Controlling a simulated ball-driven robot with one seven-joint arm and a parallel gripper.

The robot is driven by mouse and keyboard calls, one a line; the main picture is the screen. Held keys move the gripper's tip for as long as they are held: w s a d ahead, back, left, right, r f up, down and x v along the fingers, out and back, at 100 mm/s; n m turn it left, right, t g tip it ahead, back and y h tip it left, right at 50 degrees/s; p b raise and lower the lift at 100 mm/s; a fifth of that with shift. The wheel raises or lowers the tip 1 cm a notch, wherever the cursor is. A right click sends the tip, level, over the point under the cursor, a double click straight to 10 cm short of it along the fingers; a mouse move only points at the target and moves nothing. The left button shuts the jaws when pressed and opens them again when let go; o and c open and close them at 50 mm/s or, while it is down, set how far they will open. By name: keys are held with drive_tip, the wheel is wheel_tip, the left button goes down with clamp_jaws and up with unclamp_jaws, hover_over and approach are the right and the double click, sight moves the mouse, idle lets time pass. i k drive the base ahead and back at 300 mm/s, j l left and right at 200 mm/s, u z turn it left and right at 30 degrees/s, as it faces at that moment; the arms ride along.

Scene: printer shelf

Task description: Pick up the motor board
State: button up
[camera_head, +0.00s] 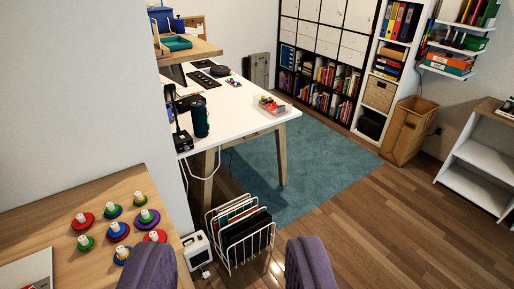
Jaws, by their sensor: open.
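I cannot make out the motor board for certain. On the white desk (240,113) lie a small item with coloured bits (233,82) and a flat dark item (203,79); both are too small to identify. My gripper (229,265) shows as two purple fingers at the bottom edge, wide apart and empty. It is in the foreground, well short of the desk.
A wooden surface (50,212) at the left holds several coloured disc pieces. A wire rack (240,232) and a small white box (198,252) stand on the floor. A dark bottle (200,117) stands on the desk. Wooden floor (370,225) is clear at the right.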

sight(271, 103)
drive_tip(key=i+l+z, duration=0.35)
drive_tip(key=i, duration=0.3)
drive_tip(key=i+z, duration=0.4)
drive_tip(key=i, duration=0.3)
drive_tip(key=i+z, duration=0.35)
drive_tip(key=i, duration=0.3)
drive_tip(key=i+u, duration=0.25)
drive_tip(key=i, duration=0.4)
drive_tip(key=i+l+u, duration=0.3)
drive_tip(key=i, duration=0.3)
drive_tip(key=i+u, duration=0.4)
drive_tip(key=i+l+u, duration=0.25)
drive_tip(key=u, duration=0.15)
drive_tip(key=i+l+u, duration=0.75)
drive_tip(key=k+j, duration=0.1)
